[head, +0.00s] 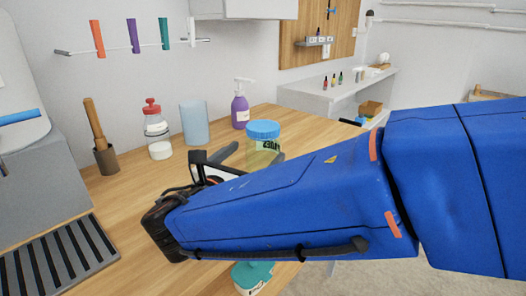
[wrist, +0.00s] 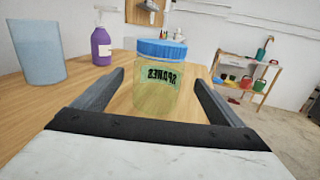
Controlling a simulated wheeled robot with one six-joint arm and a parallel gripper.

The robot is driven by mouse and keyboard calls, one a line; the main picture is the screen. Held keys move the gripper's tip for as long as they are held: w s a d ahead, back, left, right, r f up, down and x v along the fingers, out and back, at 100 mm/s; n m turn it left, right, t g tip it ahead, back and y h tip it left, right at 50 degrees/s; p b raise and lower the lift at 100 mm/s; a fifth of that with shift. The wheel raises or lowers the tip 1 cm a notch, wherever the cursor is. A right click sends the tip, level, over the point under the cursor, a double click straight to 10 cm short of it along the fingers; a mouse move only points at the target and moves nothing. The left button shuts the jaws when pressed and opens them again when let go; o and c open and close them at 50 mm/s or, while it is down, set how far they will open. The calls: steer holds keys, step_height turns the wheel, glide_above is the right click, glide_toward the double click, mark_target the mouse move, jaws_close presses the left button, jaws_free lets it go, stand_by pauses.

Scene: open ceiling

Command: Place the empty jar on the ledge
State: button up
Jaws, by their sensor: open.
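A clear, yellowish jar with a blue lid (head: 263,130) stands upright on the wooden worktop and looks empty. In the wrist view the jar (wrist: 160,88) has a green label with dark lettering. My gripper (wrist: 159,80) is open and empty. Its two fingers point toward the jar, one to each side of it in the wrist view. In the head view my gripper (head: 224,157) is just left of the jar, and my blue arm covers the jar's lower right. A white counter (head: 340,94) runs along the back wall; I cannot tell whether it is the ledge.
A purple pump bottle (head: 240,110), a blue translucent cup (head: 194,123), a red-lidded jar (head: 154,122) and a wooden-handled tool in a dark holder (head: 105,155) stand along the worktop's back. A teal bottle (head: 252,278) is at the front edge. Bare wood (head: 135,192) lies left of my gripper.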

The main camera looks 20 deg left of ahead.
steer(key=shift+w+d, duration=0.15)
steer(key=shift+w, duration=1.55)
steer(key=shift+w+d, duration=0.15)
steer(key=shift+w, duration=1.55)
steer(key=shift+c, duration=0.6)
steer(key=c, duration=1.3)
